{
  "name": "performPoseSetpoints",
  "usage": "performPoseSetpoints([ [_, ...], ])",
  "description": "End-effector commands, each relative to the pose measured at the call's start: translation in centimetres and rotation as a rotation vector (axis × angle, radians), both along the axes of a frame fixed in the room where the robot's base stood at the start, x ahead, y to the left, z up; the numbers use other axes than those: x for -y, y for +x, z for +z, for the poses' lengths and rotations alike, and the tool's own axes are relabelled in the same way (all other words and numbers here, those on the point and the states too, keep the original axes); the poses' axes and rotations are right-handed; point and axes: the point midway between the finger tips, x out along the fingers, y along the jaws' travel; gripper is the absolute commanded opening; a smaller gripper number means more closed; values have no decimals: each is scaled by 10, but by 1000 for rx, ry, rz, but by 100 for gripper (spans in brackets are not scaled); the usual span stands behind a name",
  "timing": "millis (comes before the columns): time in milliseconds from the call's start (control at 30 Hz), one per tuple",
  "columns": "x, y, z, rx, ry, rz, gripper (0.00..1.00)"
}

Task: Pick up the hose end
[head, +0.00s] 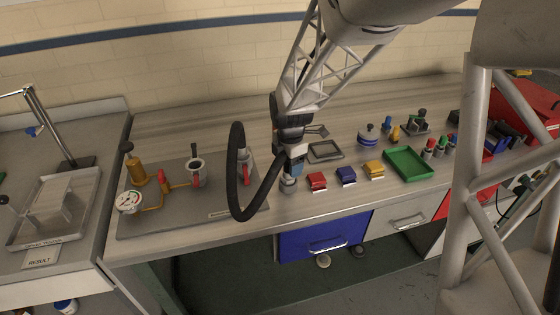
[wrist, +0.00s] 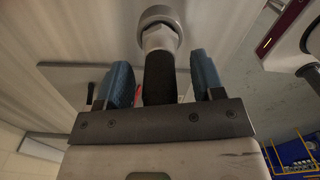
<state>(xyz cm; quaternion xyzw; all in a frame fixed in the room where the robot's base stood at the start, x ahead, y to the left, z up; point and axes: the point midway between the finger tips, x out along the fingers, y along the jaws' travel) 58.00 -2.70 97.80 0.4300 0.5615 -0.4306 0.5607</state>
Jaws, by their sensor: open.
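The hose end is a grey metal fitting with a hex part and a round collar, in the wrist view (wrist: 158,32) and low below my gripper in the head view (head: 288,185). The thick black hose (head: 236,185) loops up and down to its left; in the wrist view its dark length (wrist: 160,78) runs between my blue finger pads. My gripper (head: 293,165) is open around the hose just behind the fitting. In the wrist view its pads (wrist: 162,82) stand on both sides with a narrow gap at each. Contact lower down is hidden.
A grey plate (head: 135,222) with a gauge (head: 130,201), brass and red piping lies left. Red (head: 317,181), blue (head: 346,176) and yellow (head: 374,169) blocks and a green tray (head: 408,164) stand right. The bench's front edge is close, above a blue drawer (head: 318,240).

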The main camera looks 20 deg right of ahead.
Motion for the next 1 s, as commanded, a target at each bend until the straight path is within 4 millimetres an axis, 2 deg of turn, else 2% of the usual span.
performPoseSetpoints([
  [200, 0, 0, -12, 1, 0, 0, 62],
  [700, 0, 0, -12, 1, 0, 0, 62],
  [767, 0, 0, -12, 1, 0, 0, 56],
  [1000, 0, 0, -12, 1, 0, 0, 19],
])
